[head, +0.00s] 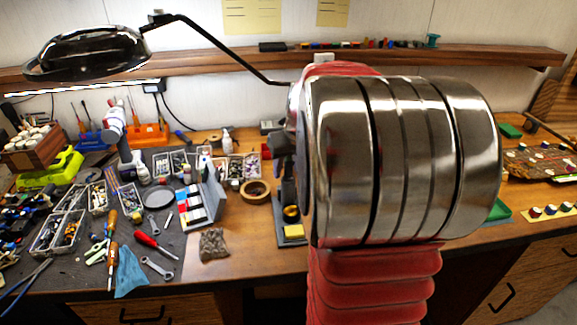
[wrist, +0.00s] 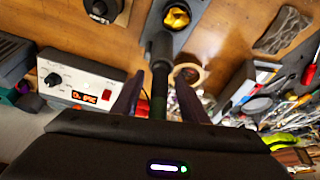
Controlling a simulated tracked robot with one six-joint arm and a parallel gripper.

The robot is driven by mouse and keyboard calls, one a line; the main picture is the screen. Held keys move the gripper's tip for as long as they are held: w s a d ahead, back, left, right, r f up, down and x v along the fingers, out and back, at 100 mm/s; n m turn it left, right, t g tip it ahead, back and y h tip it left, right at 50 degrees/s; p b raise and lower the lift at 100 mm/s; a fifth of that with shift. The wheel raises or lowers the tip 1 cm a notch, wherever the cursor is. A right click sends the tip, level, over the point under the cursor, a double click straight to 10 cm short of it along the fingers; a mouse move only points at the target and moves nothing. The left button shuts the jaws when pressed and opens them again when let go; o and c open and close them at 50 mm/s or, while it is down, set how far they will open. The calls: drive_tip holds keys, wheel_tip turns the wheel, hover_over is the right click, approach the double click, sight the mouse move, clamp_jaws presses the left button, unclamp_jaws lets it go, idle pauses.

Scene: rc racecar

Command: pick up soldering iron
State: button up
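The soldering iron (wrist: 160,62) shows in the wrist view as a dark, slim handle running from its stand back between my fingers. My gripper (wrist: 161,78) is open, with one dark finger on each side of the handle and narrow gaps beside it. The stand (wrist: 183,38) has a grey base and a yellow sponge (wrist: 176,17). In the head view the stand (head: 291,236) is on the bench left of my arm, and my gripper (head: 283,147) is above it, partly hidden by my wrist. The iron is hard to make out there.
A soldering station (wrist: 82,82) with a red display is left in the wrist view. A tape roll (head: 255,190) and a box of coloured items (head: 198,200) lie left of the stand. A lamp (head: 88,52) hangs over the cluttered left bench. Bare wood shows in front of the stand.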

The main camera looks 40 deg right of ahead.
idle(0.4)
drive_tip(key=c, duration=0.9)
